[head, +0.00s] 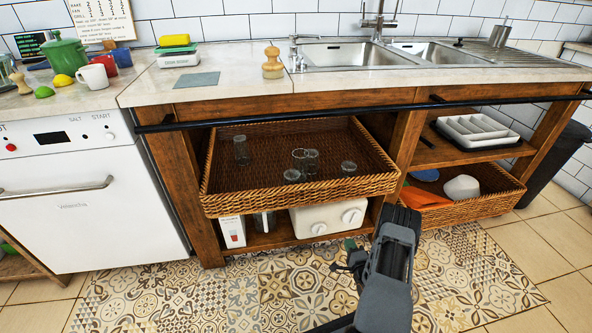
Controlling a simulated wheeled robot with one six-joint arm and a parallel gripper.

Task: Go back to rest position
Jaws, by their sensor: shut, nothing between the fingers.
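My arm reaches up from the bottom of the head view, in front of the shelving. My gripper (346,262) is shut and empty, low in front of the lower shelf and over the patterned floor. It is small and partly hidden by my arm's own links. It touches nothing that I can see. Above and behind it, a wicker basket (290,202) sits tilted in the upper opening, its front edge out past the frame. Several clear glasses stand in it, one at the left (241,150) and others near the middle and right.
A white appliance with two knobs (328,218) and a carton (232,232) stand on the lower shelf. Another wicker basket (478,212) juts out at the lower right. A black rail (300,117) runs along the counter front. A dishwasher (80,195) is at the left. The tiled floor in front is clear.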

